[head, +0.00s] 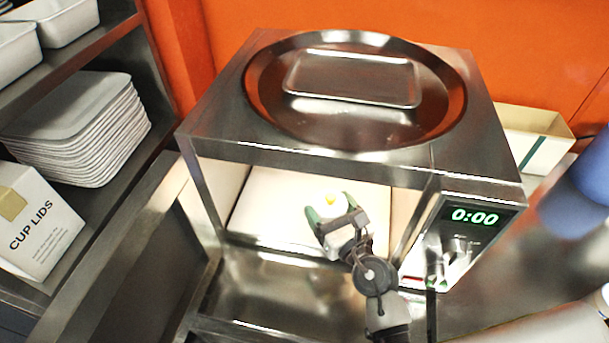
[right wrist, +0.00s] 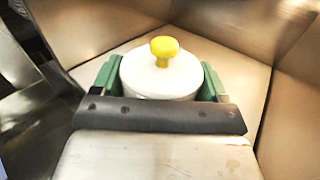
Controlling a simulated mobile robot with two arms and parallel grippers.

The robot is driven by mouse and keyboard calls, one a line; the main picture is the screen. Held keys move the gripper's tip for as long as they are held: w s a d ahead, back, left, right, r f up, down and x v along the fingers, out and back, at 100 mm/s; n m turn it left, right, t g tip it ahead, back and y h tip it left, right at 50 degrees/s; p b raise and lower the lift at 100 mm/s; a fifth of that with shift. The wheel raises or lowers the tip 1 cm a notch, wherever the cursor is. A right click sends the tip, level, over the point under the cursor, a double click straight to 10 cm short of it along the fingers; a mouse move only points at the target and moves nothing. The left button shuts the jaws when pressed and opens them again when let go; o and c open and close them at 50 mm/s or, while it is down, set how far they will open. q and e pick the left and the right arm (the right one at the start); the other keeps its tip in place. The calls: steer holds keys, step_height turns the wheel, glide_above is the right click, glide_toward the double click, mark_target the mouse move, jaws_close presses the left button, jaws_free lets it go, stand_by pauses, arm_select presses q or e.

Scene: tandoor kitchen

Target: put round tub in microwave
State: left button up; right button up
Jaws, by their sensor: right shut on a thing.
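The round tub is white with a yellow knob on its lid, and it shows in the right wrist view (right wrist: 160,76) between the green fingers. In the head view the tub (head: 322,208) is inside the opening of the microwave (head: 310,158). My right gripper (head: 334,212) reaches into the cavity and is shut on the tub; it also shows in the right wrist view (right wrist: 160,82). The microwave is a steel box with a display reading 0:00, and its door is open at the front. I cannot tell whether the tub touches the cavity floor. My left gripper is not in view.
A large round steel tray (head: 270,95) with a smaller rectangular tray (head: 355,80) lies on top of the microwave. A shelf at left holds stacked trays (head: 80,130) and a cup lids box (head: 38,222). A cream box (head: 530,140) stands at right.

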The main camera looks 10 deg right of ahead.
steer(key=w+a+f, duration=0.1)
steer(key=w, duration=0.3)
steer(key=w+a+f, duration=0.1)
steer(key=w, duration=0.3)
steer(key=w+a+f, duration=0.1)
steer(key=w, duration=0.3)
steer(key=shift+a+f, duration=0.1)
steer(key=shift+f, duration=0.25)
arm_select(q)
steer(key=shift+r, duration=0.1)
